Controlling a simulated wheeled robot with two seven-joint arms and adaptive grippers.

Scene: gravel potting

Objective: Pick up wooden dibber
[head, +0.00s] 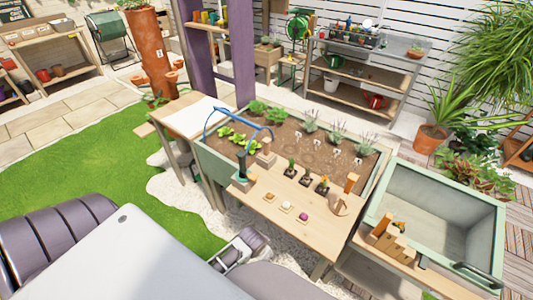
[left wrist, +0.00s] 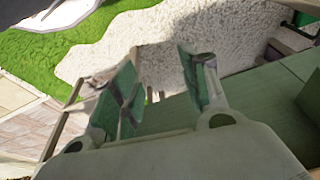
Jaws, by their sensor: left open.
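I cannot pick out the wooden dibber for certain. An upright wooden piece (head: 352,182) stands at the right end of the wooden worktop (head: 285,218). More wooden pieces (head: 382,224) stand together by the near left corner of the sink-like green tub. They are too small to identify. My left gripper (left wrist: 160,72) is open in the left wrist view. Its two green-padded fingers are apart with nothing between them, and pale gravel and green panelling lie beyond. My right gripper is not recognisable in any view.
The planting bed (head: 300,148) with lettuce and lavender lies behind the worktop. Small potted plants (head: 305,178) and several small items stand on the worktop. A blue hoop handle (head: 237,108) rises at its left. The green tub (head: 432,212) is at right.

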